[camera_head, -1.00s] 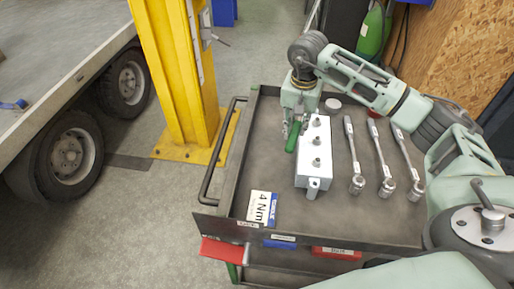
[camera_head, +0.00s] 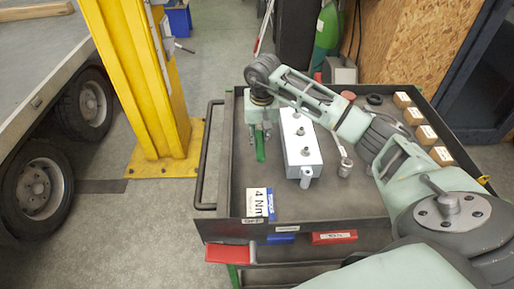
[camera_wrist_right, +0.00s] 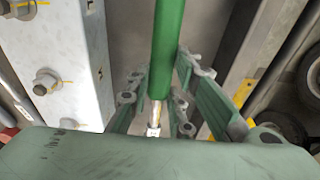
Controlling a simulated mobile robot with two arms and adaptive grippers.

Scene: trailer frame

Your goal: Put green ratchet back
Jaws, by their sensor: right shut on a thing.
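The green ratchet has a green handle (camera_head: 260,147) that shows below my right gripper (camera_head: 260,125) in the head view. In the right wrist view the green handle (camera_wrist_right: 168,45) runs down to a metal shaft between the fingers of my right gripper (camera_wrist_right: 160,95), which is shut on it. The ratchet's far end is hidden by the gripper. It is over the left part of the tool cart's tray (camera_head: 228,180), left of the white block with bolts (camera_head: 302,155). I cannot tell whether it touches the tray. My left gripper is not in view.
A silver ratchet (camera_head: 344,162) lies right of the block, partly hidden by my arm. Several small wooden blocks (camera_head: 413,116) line the tray's right edge. A "4 Nm" card (camera_head: 257,203) lies at the front left. A yellow post (camera_head: 140,80) stands left of the cart.

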